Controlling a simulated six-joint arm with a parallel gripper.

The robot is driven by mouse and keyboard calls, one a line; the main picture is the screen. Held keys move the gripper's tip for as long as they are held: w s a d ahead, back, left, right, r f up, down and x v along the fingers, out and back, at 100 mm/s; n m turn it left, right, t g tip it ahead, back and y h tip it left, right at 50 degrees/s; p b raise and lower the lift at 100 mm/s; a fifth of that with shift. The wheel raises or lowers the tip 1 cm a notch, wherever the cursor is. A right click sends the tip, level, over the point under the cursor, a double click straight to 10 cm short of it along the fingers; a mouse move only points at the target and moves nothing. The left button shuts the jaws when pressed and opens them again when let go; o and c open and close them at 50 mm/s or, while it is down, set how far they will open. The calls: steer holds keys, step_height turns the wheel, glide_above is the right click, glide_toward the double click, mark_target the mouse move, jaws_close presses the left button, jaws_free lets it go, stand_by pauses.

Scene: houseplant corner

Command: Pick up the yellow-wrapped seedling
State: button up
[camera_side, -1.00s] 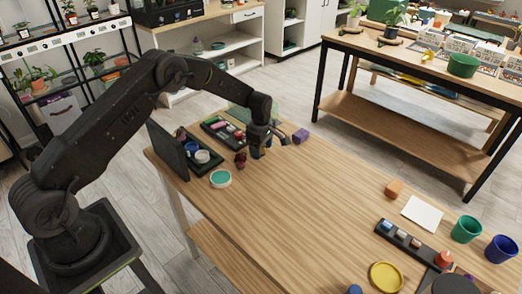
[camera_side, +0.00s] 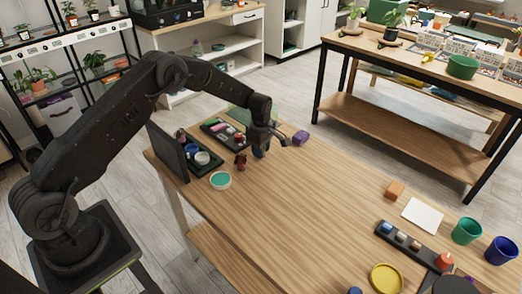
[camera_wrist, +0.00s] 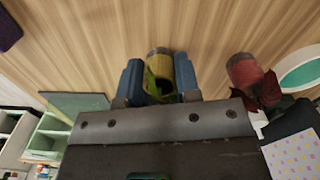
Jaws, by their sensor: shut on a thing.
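The yellow-wrapped seedling (camera_wrist: 158,66) shows in the wrist view between the two blue fingertips of my gripper (camera_wrist: 160,80), with a bit of green leaf near the palm. My gripper is shut on it. In the side view my gripper (camera_side: 262,150) is low over the far left part of the wooden table, and the seedling cannot be made out there. I cannot tell whether it touches the table.
A red-wrapped seedling (camera_wrist: 245,75) stands close beside my gripper, near a teal-topped round dish (camera_side: 220,180). Trays with small items (camera_side: 222,133) and a dark upright panel (camera_side: 168,151) are nearby. A purple block (camera_side: 301,137) lies right. The table's middle is clear.

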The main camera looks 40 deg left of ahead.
steer(key=r, duration=0.4)
steer(key=shift+s+a+r, duration=0.2)
steer(key=shift+a+r, duration=0.05)
steer(key=shift+a, duration=0.1)
steer(key=s+a+r, duration=0.6)
steer(key=a, duration=0.3)
glide_above(221, 179)
step_height(221, 179, down, 4)
steer(key=shift+r, duration=0.25)
steer(key=shift+s+f, duration=0.15)
steer(key=shift+f, duration=2.4)
steer(key=shift+f, duration=0.5)
steer(key=shift+r, duration=0.15)
steer(key=shift+r, duration=2.9)
